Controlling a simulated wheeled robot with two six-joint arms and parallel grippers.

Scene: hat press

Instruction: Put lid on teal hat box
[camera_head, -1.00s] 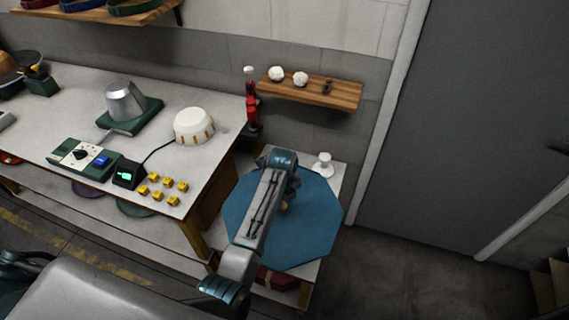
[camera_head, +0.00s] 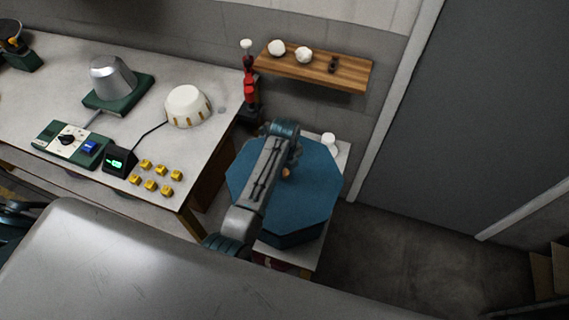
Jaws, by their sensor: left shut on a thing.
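A teal octagonal lid (camera_head: 315,200) shows at the centre right, over a small white side table (camera_head: 304,256). My left gripper (camera_head: 287,173) is above its middle, mostly hidden behind my arm, and is shut on the lid's small orange-brown knob. A darker teal side wall (camera_head: 290,240) shows below the lid's front edge. I cannot tell whether this is the lid's rim or the hat box, or whether they touch. My right gripper is not in view.
A white workbench (camera_head: 60,85) at left holds a metal hat form (camera_head: 112,78), a cream hat (camera_head: 187,106), a control panel (camera_head: 70,143) and several yellow blocks (camera_head: 150,185). A red tool (camera_head: 250,88) stands behind. A wooden shelf (camera_head: 320,70) is on the wall.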

